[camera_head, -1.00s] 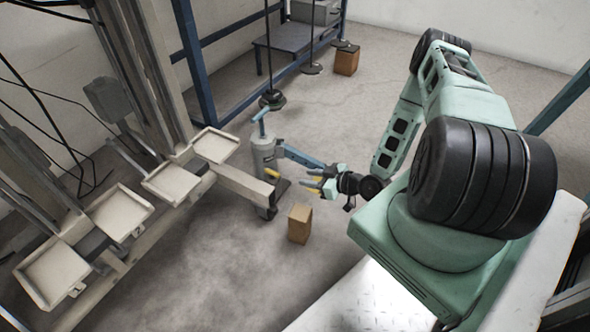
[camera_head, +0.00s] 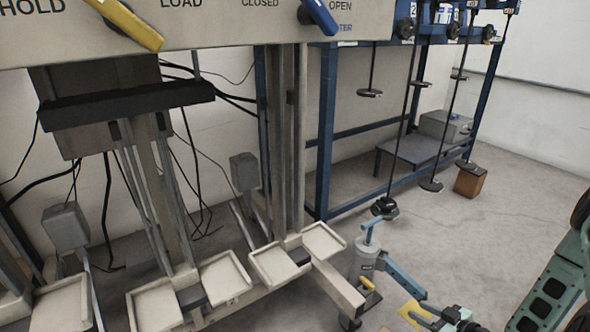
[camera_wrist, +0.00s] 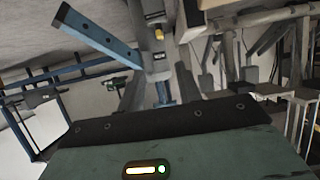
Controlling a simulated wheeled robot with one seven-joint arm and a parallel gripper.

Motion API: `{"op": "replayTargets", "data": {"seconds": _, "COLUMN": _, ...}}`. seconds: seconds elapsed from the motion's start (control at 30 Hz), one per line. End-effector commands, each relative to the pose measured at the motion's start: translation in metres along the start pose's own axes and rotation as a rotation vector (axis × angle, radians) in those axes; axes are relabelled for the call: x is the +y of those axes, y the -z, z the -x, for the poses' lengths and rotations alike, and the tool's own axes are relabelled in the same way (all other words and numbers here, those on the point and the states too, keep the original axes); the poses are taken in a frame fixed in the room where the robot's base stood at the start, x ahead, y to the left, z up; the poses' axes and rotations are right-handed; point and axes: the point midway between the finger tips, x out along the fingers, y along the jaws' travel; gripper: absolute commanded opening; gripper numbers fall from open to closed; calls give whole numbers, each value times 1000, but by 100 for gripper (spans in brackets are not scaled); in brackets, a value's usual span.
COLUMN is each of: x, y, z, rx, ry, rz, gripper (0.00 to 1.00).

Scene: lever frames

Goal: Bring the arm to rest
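My gripper (camera_head: 428,316) is low at the bottom edge of the head view, to the right of a grey cylinder with a blue handle (camera_head: 367,258). Its fingers are small and partly cut off, so their opening is unclear. Part of my green arm (camera_head: 553,288) shows at the right edge. In the wrist view no fingers show, only a dark edge and a green housing with a lit indicator. A yellow lever (camera_head: 128,24) and a blue lever (camera_head: 320,14) sit on the labelled panel at the top, well away from my gripper.
Pale trays (camera_head: 210,283) stand low on the left. A blue frame (camera_head: 327,130) with hanging rods stands behind. A brown box (camera_head: 470,181) is on the floor at the back right. Open floor (camera_head: 480,240) lies in front of it.

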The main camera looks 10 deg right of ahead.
Motion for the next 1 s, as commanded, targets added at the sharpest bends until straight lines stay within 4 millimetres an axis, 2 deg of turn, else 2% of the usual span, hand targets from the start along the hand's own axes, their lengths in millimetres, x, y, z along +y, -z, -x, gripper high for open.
{"op": "replayTargets", "data": {"seconds": 0.17, "x": 4, "y": 19, "z": -12, "rx": -73, "ry": 45, "rz": 39, "gripper": 35}}
{"op": "replayTargets", "data": {"seconds": 0.33, "x": 2, "y": 70, "z": -38, "rx": -265, "ry": 131, "rz": 119, "gripper": 35}}
{"op": "replayTargets", "data": {"seconds": 0.47, "x": -14, "y": 118, "z": -53, "rx": -421, "ry": 173, "rz": 171, "gripper": 35}}
{"op": "replayTargets", "data": {"seconds": 0.6, "x": -45, "y": 174, "z": -59, "rx": -565, "ry": 194, "rz": 215, "gripper": 35}}
{"op": "replayTargets", "data": {"seconds": 0.77, "x": -98, "y": 237, "z": -48, "rx": -708, "ry": 199, "rz": 249, "gripper": 35}}
{"op": "replayTargets", "data": {"seconds": 0.87, "x": -138, "y": 272, "z": -30, "rx": -786, "ry": 199, "rz": 263, "gripper": 35}}
{"op": "replayTargets", "data": {"seconds": 1.0, "x": -199, "y": 315, "z": 9, "rx": -884, "ry": 198, "rz": 274, "gripper": 35}}
